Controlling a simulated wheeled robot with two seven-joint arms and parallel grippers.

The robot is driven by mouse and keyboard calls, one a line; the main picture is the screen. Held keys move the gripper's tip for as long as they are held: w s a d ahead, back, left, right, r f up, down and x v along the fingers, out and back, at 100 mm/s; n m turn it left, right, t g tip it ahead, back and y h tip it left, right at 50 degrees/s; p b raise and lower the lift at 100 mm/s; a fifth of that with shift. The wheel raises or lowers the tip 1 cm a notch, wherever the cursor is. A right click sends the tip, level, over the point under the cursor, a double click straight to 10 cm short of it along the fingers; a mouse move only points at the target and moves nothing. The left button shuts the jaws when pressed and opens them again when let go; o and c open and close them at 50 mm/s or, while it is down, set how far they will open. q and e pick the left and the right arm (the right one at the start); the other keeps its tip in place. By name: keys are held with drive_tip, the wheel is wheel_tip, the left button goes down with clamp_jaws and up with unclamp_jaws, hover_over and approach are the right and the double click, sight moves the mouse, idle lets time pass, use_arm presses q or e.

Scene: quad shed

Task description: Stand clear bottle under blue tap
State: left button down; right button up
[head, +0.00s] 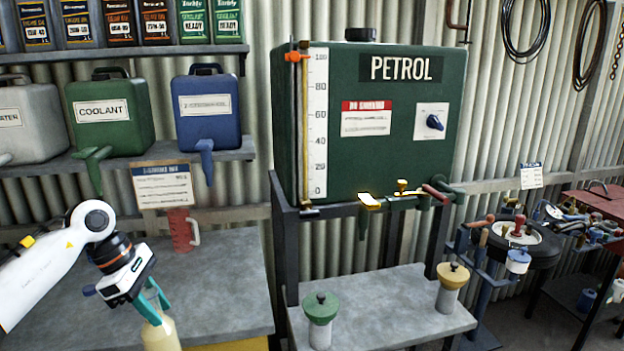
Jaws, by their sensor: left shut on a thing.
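My left gripper (151,306), with teal fingers, is shut on the top of a pale yellowish bottle (162,337) at the lower left. The bottle's lower part is cut off by the picture's bottom edge, so I cannot tell whether it touches anything below. The blue tap (205,160) hangs from the front of a blue container (208,120) on the lower wall shelf. It is above the bottle and to its right, well apart from it. My right gripper is not in view.
A grey bench (215,285) lies below the shelf, with a red jug (181,230) at its back. A green coolant container (112,135) with a green tap stands left of the blue one. The large petrol tank (385,120) and two capped funnels stand to the right.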

use_arm(q)
drive_tip(key=s+d+f+m+g+y, duration=0.2)
drive_tip(key=s+d+f+m, duration=0.2)
drive_tip(key=s+m, duration=0.5)
drive_tip(key=s+d+f+m+g+y, duration=0.2)
drive_tip(key=s+d+f+m, duration=0.3)
drive_tip(key=s+m, duration=0.4)
drive_tip(key=shift+s+d+f+m+g+y, duration=0.15)
drive_tip(key=shift+d+f+m+g+y, duration=0.15)
drive_tip(key=shift+d+m+g, duration=0.15)
